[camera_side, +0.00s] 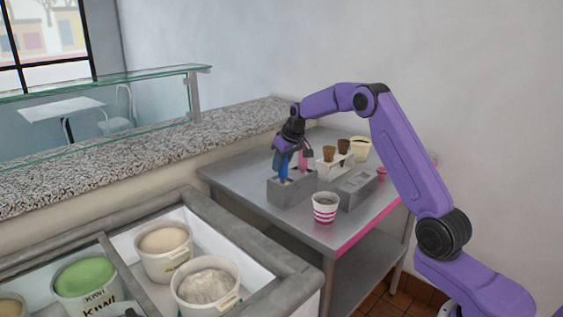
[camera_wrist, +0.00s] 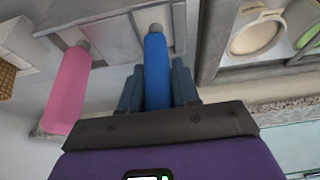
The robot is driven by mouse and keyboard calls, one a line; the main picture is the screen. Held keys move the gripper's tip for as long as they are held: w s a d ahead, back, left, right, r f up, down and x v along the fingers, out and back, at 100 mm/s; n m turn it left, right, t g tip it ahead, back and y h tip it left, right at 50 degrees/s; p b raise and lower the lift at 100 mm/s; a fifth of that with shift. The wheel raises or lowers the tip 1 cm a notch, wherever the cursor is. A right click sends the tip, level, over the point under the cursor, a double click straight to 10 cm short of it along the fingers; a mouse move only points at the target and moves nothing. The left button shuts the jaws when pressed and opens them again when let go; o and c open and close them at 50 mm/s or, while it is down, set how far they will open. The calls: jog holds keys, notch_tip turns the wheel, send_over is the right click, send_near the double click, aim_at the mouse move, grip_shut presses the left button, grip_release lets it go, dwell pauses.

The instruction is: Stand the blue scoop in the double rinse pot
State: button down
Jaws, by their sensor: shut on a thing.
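The blue scoop (camera_side: 283,173) is upright over the left compartment of the grey double rinse pot (camera_side: 291,195), with its lower end at or inside the opening; how deep it reaches is hidden. My gripper (camera_wrist: 157,72) is shut on the blue handle (camera_wrist: 157,88), one finger on each side. In the side view my gripper (camera_side: 284,162) points down above the pot. A pink scoop (camera_side: 303,162) stands in the pot's other compartment; it also shows in the wrist view (camera_wrist: 68,88), left of the blue one. The rinse pot's rim shows in the wrist view (camera_wrist: 110,22).
On the steel table (camera_side: 241,181) stand a holder with cones (camera_side: 328,170), a grey metal box (camera_side: 357,188), a striped cup (camera_side: 325,207) and a cream-coloured tub (camera_side: 361,148). The freezer with ice cream tubs (camera_side: 207,290) is front left. A granite ledge (camera_side: 150,160) runs behind.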

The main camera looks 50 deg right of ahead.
jog(key=shift+f, duration=0.35)
jog(key=c, duration=0.8)
grip_release()
jog(key=shift+o, duration=0.2)
jog(key=v, duration=1.7)
jog(key=shift+r, duration=0.25)
